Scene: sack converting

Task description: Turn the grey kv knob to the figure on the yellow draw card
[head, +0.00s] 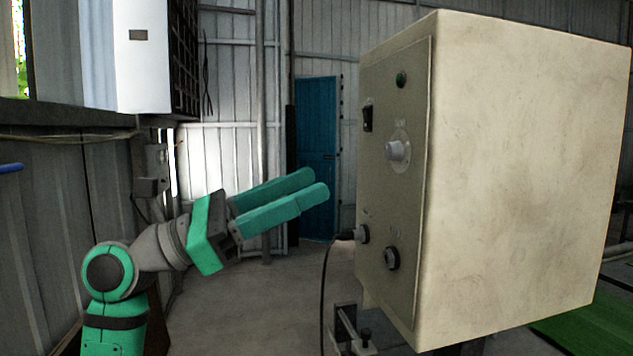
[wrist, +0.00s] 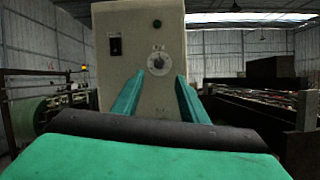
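The grey kv knob (head: 398,151) is on the front panel of a cream cabinet (head: 530,180), on a pale round dial plate. In the wrist view the knob (wrist: 158,63) sits just above the gap between my fingertips. Its pointer and the dial figures are too small to read. My gripper (head: 314,183), with two teal fingers, is in front of the panel, a clear gap short of it. Its fingers are apart with nothing between them. I see no yellow draw card in either view.
The panel also has a green button (head: 401,79), a black rocker switch (head: 367,118), a lower dark-ringed fitting (head: 392,258) and a plug (head: 361,235) with a black cable hanging down. A blue door (head: 317,150) stands behind. The space between fingertips and panel is free.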

